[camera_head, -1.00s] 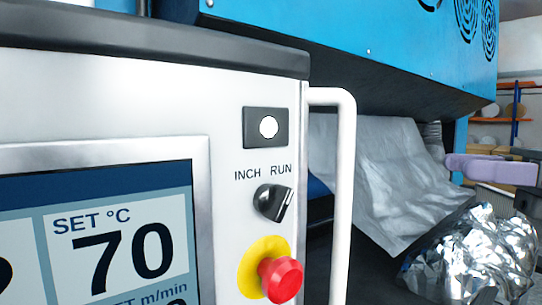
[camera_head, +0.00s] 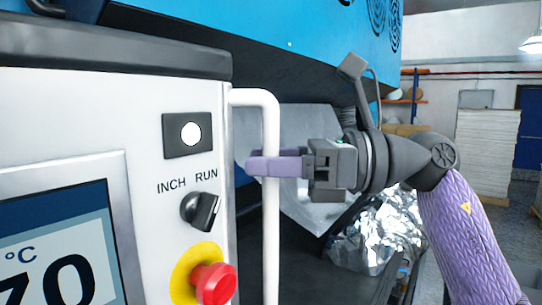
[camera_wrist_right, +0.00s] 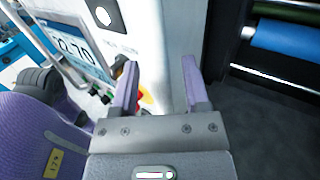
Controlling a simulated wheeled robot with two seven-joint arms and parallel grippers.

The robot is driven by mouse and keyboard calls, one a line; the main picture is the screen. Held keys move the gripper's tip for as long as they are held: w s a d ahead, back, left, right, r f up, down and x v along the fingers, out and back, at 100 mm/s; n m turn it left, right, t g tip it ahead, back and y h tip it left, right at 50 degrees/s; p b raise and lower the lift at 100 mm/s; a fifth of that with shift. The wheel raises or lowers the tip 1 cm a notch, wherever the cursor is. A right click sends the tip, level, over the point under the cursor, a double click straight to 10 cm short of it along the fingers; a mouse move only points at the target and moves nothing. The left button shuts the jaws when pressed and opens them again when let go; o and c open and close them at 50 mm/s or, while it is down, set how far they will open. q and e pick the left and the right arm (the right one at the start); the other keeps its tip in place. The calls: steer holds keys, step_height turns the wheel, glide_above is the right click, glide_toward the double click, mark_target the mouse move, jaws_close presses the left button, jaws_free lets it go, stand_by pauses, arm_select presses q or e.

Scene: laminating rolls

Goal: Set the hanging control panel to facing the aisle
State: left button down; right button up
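The hanging control panel (camera_head: 140,110) fills the left of the head view, its face with screen, INCH/RUN knob and red stop button turned towards me. A white vertical bar handle (camera_head: 271,225) runs along its right edge. My right gripper (camera_head: 262,165) is at the upper part of this handle, its purple fingers crossing the bar. In the right wrist view the fingers (camera_wrist_right: 160,88) stand apart, with white panel or handle surface seen between them. I cannot tell whether they touch the bar. The panel and its screen (camera_wrist_right: 75,47) also show there.
The blue machine (camera_head: 300,35) stands behind the panel, with a grey sheet (camera_head: 310,205) hanging from it. Crumpled silver foil (camera_head: 375,235) lies below my right arm. A pale stack (camera_head: 485,150) stands at the far right beside open floor.

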jaws_close()
stand_by(1.3)
